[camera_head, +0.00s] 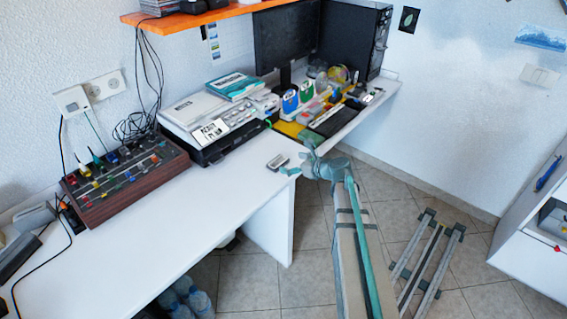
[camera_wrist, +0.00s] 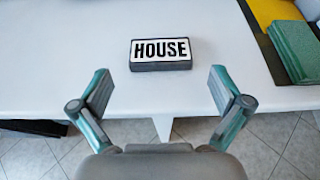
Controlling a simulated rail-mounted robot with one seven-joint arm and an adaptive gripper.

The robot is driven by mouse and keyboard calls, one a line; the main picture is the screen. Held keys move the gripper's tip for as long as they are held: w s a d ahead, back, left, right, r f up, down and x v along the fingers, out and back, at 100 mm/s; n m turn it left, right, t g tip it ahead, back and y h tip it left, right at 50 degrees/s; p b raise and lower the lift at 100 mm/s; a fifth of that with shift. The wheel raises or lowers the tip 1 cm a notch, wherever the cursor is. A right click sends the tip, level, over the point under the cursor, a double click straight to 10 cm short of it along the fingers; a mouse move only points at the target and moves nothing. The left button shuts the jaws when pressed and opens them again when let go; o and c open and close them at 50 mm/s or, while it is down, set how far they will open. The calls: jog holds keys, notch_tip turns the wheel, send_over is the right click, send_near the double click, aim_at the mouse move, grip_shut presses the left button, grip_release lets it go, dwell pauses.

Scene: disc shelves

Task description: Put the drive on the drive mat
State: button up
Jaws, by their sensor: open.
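The drive, a small dark box with a white top reading HOUSE, lies flat on the white desk near its front edge, in the wrist view (camera_wrist: 160,54) and the head view (camera_head: 277,162). My gripper (camera_wrist: 160,88) is open and empty, its two fingers spread wide on the near side of the drive, not around it. In the head view my gripper (camera_head: 289,170) is small, just right of the drive. A yellow flat piece with a dark edge (camera_wrist: 270,12) shows at the wrist view's upper right; I cannot tell whether it is the drive mat.
A green block (camera_wrist: 296,50) lies beside the yellow piece. A printer-like machine (camera_head: 215,120) with books on top stands behind the drive. A wooden rack (camera_head: 125,183) stands at left. The white desk (camera_head: 190,215) is clear left of the drive.

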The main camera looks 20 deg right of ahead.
jog(key=v, duration=0.5)
jog(key=s+a+f+n+g+h, duration=0.1)
jog(key=s+a+f+n+g, duration=0.4)
jog(key=s+f, duration=0.65)
jog(key=s+a+f+n+g, duration=0.4)
jog(key=s+a+f+n, duration=0.35)
jog(key=f, duration=0.65)
jog(key=s+f+n+g+h, duration=0.2)
jog(key=s+f+n+g, duration=0.1)
jog(key=s, duration=0.8)
jog(key=s+d+f+n+g+h, duration=0.1)
jog(key=s+f+n+g+h, duration=0.1)
jog(key=s+f+n, duration=0.3)
jog(key=s+d+f+n+g+h, duration=0.1)
jog(key=s+f+n+g, duration=0.3)
jog(key=s, duration=1.3)
jog(key=f+n+h, duration=0.1)
jog(key=n, duration=0.3)
jog(key=shift+n+h, duration=0.3)
jog(key=shift+n, duration=0.05)
jog(key=shift+s+d+f, duration=0.1)
jog(key=shift+s, duration=0.05)
